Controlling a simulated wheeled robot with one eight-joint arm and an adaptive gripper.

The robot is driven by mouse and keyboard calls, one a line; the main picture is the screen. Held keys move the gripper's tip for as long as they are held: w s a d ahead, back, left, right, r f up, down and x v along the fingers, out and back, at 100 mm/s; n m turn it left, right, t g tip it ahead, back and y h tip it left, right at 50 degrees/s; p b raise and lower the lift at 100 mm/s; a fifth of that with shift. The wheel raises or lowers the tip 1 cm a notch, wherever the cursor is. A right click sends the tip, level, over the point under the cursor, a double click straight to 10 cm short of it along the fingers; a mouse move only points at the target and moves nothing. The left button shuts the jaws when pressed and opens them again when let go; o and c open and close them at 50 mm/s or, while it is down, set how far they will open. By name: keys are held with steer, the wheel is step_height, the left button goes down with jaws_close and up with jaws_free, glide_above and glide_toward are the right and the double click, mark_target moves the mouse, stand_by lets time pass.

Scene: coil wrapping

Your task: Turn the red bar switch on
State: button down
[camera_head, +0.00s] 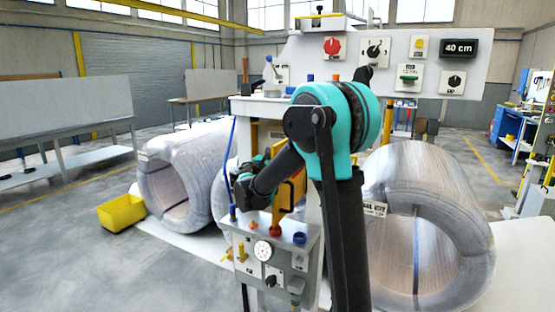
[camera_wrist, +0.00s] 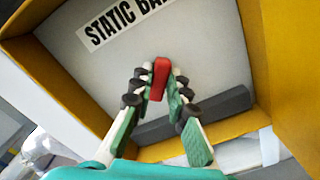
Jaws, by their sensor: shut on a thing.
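The red bar switch (camera_wrist: 159,79) shows in the wrist view as a small red lever on a pale panel, below a label that reads "STATIC BA…", cut off at the frame edge. My gripper (camera_wrist: 158,88) is shut on the red lever, with one finger on each side of it. The lever tilts slightly in the picture. In the head view, my arm hides the fingertips and the red bar switch.
A yellow frame (camera_wrist: 70,95) surrounds the pale panel, with a dark grey bar along its lower side. In the head view, a control box (camera_head: 270,262) with a gauge stands below my arm. Wrapped coils (camera_head: 440,190) stand left and right. A control board (camera_head: 455,75) hangs above.

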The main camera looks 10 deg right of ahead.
steer(key=shift+d+f+m, duration=0.1)
steer(key=shift+m, duration=4.8)
steer(key=c, duration=1.5)
jaws_free()
steer(key=shift+w, duration=0.1)
steer(key=shift+f, duration=0.1)
steer(key=v, duration=1.2)
